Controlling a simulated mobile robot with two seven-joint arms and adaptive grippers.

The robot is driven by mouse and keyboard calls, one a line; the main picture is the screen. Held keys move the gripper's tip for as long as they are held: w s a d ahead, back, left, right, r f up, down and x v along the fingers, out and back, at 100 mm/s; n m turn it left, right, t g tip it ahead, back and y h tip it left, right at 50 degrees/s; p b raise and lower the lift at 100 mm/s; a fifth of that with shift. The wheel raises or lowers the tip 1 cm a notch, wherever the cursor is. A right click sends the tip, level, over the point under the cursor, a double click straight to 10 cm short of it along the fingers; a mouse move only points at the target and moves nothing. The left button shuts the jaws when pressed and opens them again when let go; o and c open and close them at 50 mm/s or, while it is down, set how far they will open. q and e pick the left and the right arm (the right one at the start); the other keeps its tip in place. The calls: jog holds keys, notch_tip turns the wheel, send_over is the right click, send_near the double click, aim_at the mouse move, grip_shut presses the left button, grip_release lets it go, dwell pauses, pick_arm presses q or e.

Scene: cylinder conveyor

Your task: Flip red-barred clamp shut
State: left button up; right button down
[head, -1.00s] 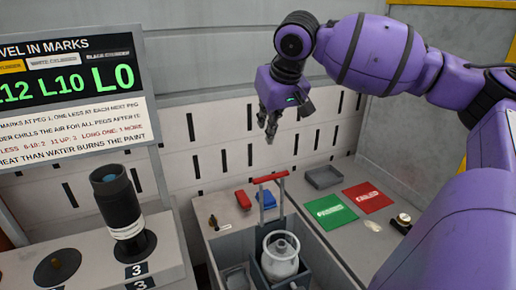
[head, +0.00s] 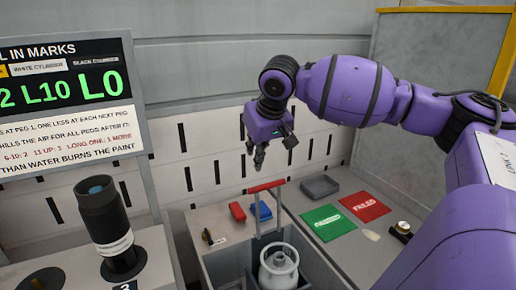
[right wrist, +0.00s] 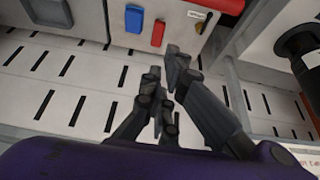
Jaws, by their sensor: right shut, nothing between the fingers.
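The clamp's red bar (head: 266,187) sits level on top of two upright grey rods, standing up over a grey bin (head: 328,270). The red bar also shows at the top edge of the right wrist view (right wrist: 222,5). A white canister (head: 279,268) stands in the bin below the bar. My right gripper (head: 257,164) points down, shut and empty, just above and behind the bar, apart from it. Its fingers show close together in the right wrist view (right wrist: 166,66). My left gripper is not in view.
A grey tray (head: 320,187), green mat (head: 328,222) and red mat (head: 364,206) are to the right. A black cylinder with a white band (head: 104,220) stands on the left, below a screen (head: 65,105).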

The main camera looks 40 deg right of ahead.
pick_arm(q)
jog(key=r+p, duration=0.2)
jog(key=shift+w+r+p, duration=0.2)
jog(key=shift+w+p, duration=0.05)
jog(key=shift+p, duration=0.15)
pick_arm(e)
jog(key=s, duration=0.1)
jog(key=s+f, duration=0.1)
jog(key=s+a, duration=0.1)
jog(key=shift+s+f, duration=0.1)
jog(key=shift+f, duration=0.25)
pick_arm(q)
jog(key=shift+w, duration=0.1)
